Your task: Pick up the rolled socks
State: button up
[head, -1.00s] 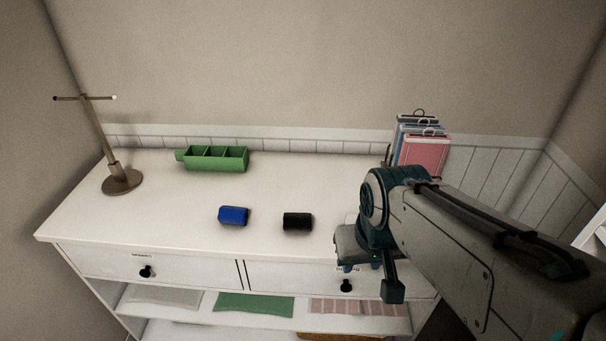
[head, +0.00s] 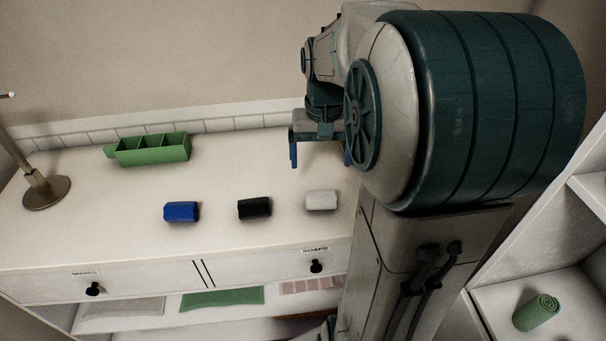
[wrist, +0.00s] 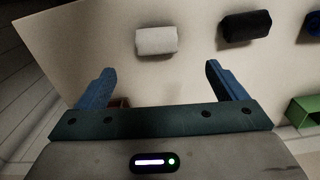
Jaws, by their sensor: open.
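Three small rolled bundles, which look like rolled socks, lie in a row on the white dresser top: a blue roll (head: 181,212), a black roll (head: 254,208) and a white roll (head: 321,200). My gripper (head: 320,160) is open and empty, pointing down over the dresser behind the white roll. In the wrist view, the white roll (wrist: 156,41) lies ahead of the open fingers (wrist: 153,72), apart from them. The black roll (wrist: 247,27) is to its right, and the blue roll (wrist: 313,26) is cut by the picture edge.
A green divided box (head: 150,149) stands at the back left, near a metal stand (head: 45,190). Drawers with black knobs (head: 316,266) face the front. A green rolled towel (head: 536,312) lies on a side shelf. My arm hides the dresser's right end.

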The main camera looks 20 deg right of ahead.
aim_at(321, 193)
notch_tip(321, 193, down, 8)
jog(key=shift+d+f, duration=0.1)
jog(key=shift+f, duration=0.15)
jog(key=shift+w+d+f, duration=0.1)
jog(key=shift+d+f, duration=0.05)
jog(key=shift+f, duration=1.15)
jog(key=shift+w+d+f, duration=0.1)
jog(key=shift+f, duration=1.2)
jog(key=c, duration=1.1)
